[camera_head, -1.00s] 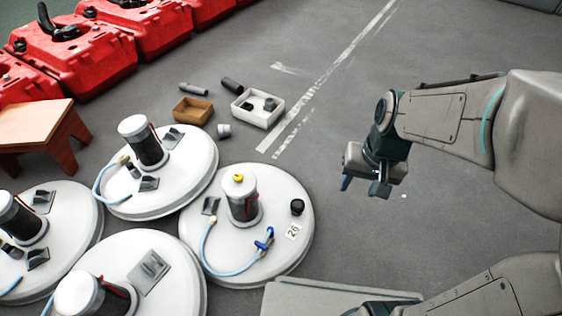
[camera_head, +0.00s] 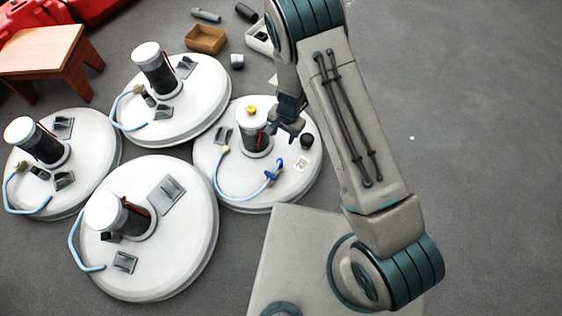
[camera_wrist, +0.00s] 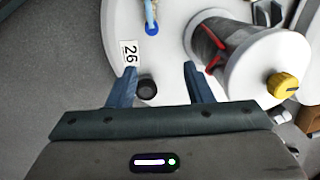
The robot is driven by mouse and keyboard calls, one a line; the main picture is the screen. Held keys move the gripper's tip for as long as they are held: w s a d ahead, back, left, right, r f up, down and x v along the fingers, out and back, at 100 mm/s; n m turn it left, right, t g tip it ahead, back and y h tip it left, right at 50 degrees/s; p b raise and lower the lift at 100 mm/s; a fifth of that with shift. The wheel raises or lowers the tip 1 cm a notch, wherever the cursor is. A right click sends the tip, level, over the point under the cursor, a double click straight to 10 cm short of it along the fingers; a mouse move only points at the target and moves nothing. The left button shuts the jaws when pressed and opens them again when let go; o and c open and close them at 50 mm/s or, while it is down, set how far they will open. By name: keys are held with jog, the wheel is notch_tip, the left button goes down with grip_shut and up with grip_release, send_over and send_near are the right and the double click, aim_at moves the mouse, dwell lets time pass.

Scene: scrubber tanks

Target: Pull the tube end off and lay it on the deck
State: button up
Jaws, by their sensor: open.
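A pale blue tube (camera_head: 236,196) curves over the white round deck (camera_head: 217,178) marked 26. Its right end lies at a darker blue fitting (camera_head: 272,172) on the deck. In the wrist view, part of the blue fitting (camera_wrist: 151,22) shows at the top edge; whether the tube is seated in it is too small to tell. My gripper (camera_head: 287,132) is above the right part of this deck, beside the canister with the yellow knob (camera_head: 251,110). In the wrist view, my gripper (camera_wrist: 160,82) is open and empty, with a black knob (camera_wrist: 147,89) showing between its fingers.
The dark canister (camera_head: 255,136) with a white top stands close to my gripper. Three similar white tanks, one at the front (camera_head: 180,245), stand to the left. A brown box (camera_head: 206,40) and wooden stool (camera_head: 45,55) are farther back. The floor at right is clear.

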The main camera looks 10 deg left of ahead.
jog(key=h, duration=0.1)
send_over(279, 161)
jog(key=shift+m, duration=0.3)
notch_tip(279, 161, down, 9)
jog(key=shift+d+r+p, duration=0.15)
jog(key=shift+r+p, duration=0.05)
jog(key=shift+p, duration=0.1)
jog(key=shift+f, duration=0.1)
notch_tip(279, 161, down, 9)
jog(key=b, duration=0.7)
dwell(0.4)
grip_shut()
jog(key=shift+r+p, duration=2.35)
jog(key=shift+r, duration=0.8)
